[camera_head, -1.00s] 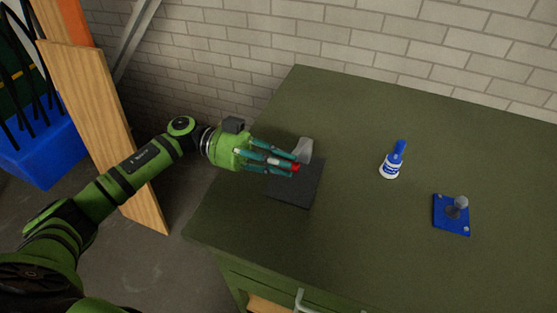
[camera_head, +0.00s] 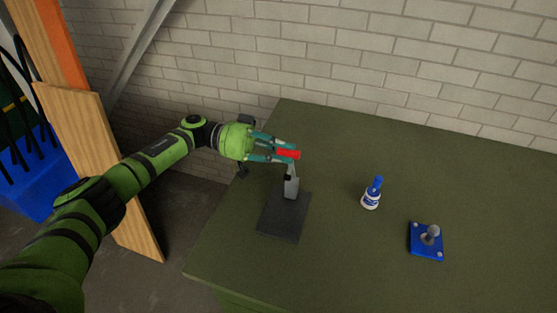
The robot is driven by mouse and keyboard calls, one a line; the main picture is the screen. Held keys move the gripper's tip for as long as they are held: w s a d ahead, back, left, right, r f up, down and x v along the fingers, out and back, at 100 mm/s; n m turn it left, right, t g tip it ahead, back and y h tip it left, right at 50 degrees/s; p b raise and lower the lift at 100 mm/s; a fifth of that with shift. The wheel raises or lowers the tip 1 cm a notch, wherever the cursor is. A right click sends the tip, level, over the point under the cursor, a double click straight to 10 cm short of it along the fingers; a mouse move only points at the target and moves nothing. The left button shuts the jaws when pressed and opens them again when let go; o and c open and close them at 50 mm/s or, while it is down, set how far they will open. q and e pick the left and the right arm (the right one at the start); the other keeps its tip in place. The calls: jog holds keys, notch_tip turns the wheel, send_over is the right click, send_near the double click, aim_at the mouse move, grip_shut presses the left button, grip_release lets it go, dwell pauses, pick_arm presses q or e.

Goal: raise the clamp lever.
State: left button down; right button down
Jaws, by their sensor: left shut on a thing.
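The clamp stands on a dark base plate (camera_head: 284,219) at the left part of the green table. Its grey metal body (camera_head: 291,187) rises from the plate. The clamp lever's red handle (camera_head: 289,154) is at the top, above the body, with a thin link below it. My left gripper (camera_head: 284,152) comes in from the left and is shut on the red handle, its teal fingers around it. The fingers hide part of the handle. My right gripper is not in view.
A blue and white bottle (camera_head: 371,194) stands right of the clamp on the green table (camera_head: 340,270). A blue plate with a grey knob (camera_head: 426,240) lies farther right. A brick wall (camera_head: 400,60) is behind; wooden boards (camera_head: 90,150) lean at the left.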

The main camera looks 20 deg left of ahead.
pick_arm(q)
jog(key=shift+w+r+n, duration=0.15)
jog(key=shift+w+n, duration=0.35)
jog(key=shift+w, duration=0.15)
jog(key=c, duration=1.2)
grip_release()
jog(key=shift+o, duration=0.2)
jog(key=shift+d, duration=0.1)
jog(key=a, duration=0.7)
jog(key=shift+a, duration=0.25)
jog(key=shift+w, duration=0.1)
